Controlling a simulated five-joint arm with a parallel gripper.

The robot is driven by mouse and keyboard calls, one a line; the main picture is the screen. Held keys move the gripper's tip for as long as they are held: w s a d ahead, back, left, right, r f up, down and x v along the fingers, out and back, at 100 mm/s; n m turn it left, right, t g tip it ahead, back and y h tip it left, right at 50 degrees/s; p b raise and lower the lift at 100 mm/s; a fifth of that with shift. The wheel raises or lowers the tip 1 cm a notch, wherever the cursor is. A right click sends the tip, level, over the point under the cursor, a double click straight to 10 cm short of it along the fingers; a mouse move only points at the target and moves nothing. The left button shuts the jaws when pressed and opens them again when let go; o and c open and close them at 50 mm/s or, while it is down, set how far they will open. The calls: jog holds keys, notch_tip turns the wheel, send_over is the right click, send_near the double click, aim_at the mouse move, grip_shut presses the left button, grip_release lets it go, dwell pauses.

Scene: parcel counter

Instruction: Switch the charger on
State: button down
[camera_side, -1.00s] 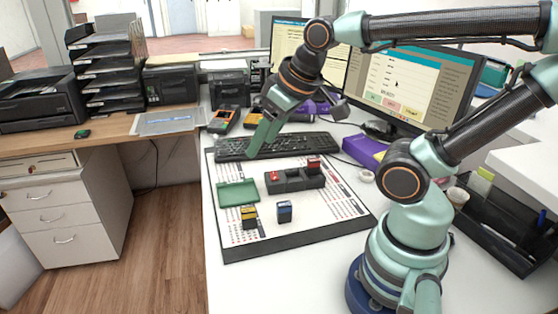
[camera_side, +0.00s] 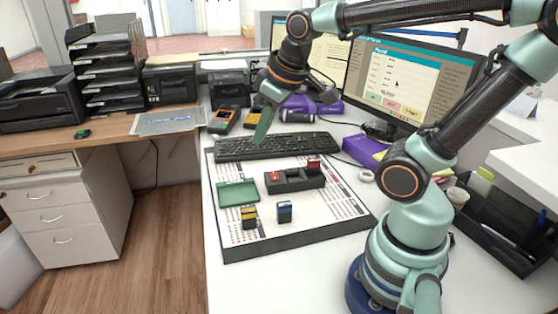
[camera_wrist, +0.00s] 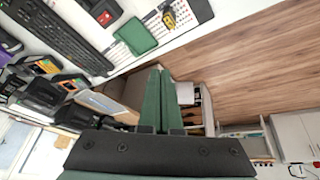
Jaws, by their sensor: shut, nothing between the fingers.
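The charger looks to be the black block with bays (camera_side: 290,181) on the white printed mat (camera_side: 232,236) in the side view. A small red part (camera_side: 274,175) shows at its left end, and a red piece (camera_side: 314,164) stands at its right end; whether the small part is set on or off is too small to tell. My gripper (camera_side: 257,141) is shut and empty, above the keyboard, up and left of the charger and apart from it. Its green fingers (camera_wrist: 158,72) lie together in the wrist view.
A green tray (camera_side: 238,193), a yellow-topped block (camera_side: 249,217) and a blue block (camera_side: 284,211) are on the mat left of and in front of the charger. The keyboard (camera_side: 290,145) lies behind. A purple box (camera_side: 362,151) stands to the right, before the monitor (camera_side: 405,85).

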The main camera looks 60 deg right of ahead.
jog(key=w+d+f+n+g, duration=0.3)
jog(key=w+d+f+n, duration=0.1)
jog(key=w+d, duration=0.4)
jog(key=n+g, duration=0.2)
jog(key=n, duration=0.2)
send_over(272, 173)
notch_tip(272, 173, down, 8)
jog(key=shift+m, duration=0.3)
jog(key=shift+w+d+f, duration=0.1)
jog(key=shift+d+f, duration=0.1)
jog(key=shift+f, duration=1.5)
jog(key=shift+d+f, duration=0.2)
jog(key=shift+f, duration=1.5)
jog(key=shift+f, duration=0.65)
jog(key=shift+w+r, duration=0.15)
jog(key=shift+r, duration=1.9)
